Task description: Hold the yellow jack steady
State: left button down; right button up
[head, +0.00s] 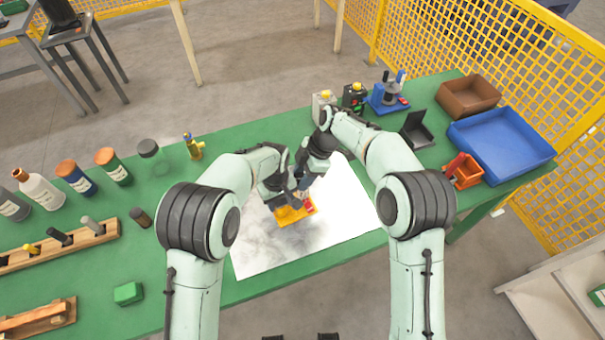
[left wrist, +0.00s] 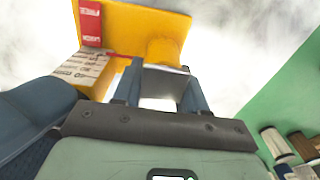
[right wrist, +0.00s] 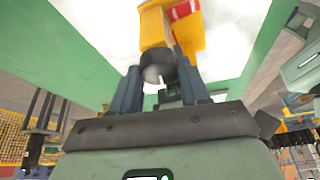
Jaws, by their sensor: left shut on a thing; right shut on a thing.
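The yellow jack (head: 290,215) rests on the white sheet in the middle of the green table. It has a flat yellow plate with red labels and a yellow round post, seen close up in the left wrist view (left wrist: 135,25). My left gripper (head: 288,199) is shut on the jack's metal part at the post. My right gripper (head: 303,186) comes in from above and is shut on a round, grey-ended part of the jack (right wrist: 155,28). The exact contact faces are partly hidden by the fingers.
The white sheet (head: 345,210) is clear around the jack. Bottles (head: 78,178) and a wooden rack (head: 60,248) stand at left. A blue tray (head: 500,146), a brown tray (head: 468,97) and small devices (head: 388,95) are at right and back. A green block (head: 128,293) lies front left.

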jog(key=shift+m, duration=0.3)
jog(key=o, duration=1.1)
jog(key=shift+c, duration=0.2)
jog(key=v, duration=1.2)
jog(key=shift+s+r, duration=0.1)
